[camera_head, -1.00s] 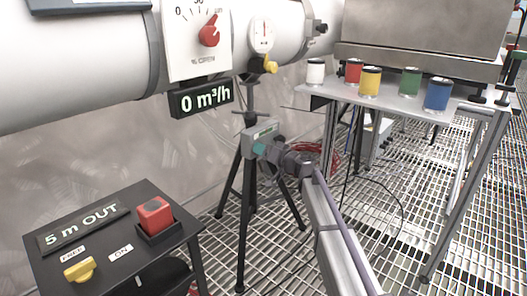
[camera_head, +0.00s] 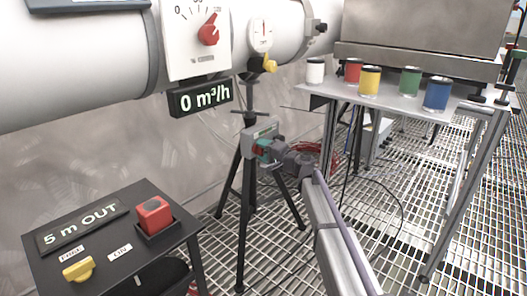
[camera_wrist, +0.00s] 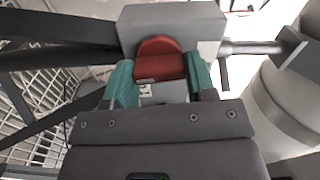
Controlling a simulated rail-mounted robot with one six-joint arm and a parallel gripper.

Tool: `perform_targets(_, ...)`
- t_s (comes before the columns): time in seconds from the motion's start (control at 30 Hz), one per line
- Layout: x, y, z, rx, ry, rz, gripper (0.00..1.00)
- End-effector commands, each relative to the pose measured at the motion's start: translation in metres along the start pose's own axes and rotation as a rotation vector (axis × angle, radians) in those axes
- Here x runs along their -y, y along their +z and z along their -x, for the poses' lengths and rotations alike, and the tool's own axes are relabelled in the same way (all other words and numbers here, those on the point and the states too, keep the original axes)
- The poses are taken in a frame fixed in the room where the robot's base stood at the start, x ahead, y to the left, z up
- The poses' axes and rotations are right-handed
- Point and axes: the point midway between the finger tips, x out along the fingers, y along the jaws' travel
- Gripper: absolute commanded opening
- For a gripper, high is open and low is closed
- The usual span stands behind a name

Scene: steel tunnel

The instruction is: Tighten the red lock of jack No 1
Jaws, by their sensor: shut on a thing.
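The jack (camera_head: 246,170) is a black tripod stand under the large pipe, with a grey lock block (camera_head: 263,132) near its top. The red lock (camera_wrist: 158,62) is a rounded red knob on that grey block, filling the middle of the wrist view. It also shows as a small red patch in the head view (camera_head: 258,150). My gripper (camera_wrist: 160,78) has teal fingertips, one on each side of the red lock, and is shut on it. In the head view my gripper (camera_head: 268,150) reaches the block from the right. The lock's lower part is hidden by my gripper.
A black console (camera_head: 110,235) with a red button (camera_head: 154,215) and a yellow knob (camera_head: 78,269) stands at the left. A shelf (camera_head: 400,98) with several coloured cans is at the right. The pipe (camera_head: 75,60) runs overhead. Grating floor lies around the tripod.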

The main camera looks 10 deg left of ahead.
Motion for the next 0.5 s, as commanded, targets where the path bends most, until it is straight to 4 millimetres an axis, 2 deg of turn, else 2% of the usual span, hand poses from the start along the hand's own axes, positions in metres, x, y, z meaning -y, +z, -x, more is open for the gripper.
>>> perform_targets(0.23, -0.0006, 0.0004, 0.0005, 0.001, 0.0, -0.098, 0.27)
perform_targets(0.5, -0.0006, 0.0004, 0.0005, 0.001, 0.0, -0.131, 0.27)
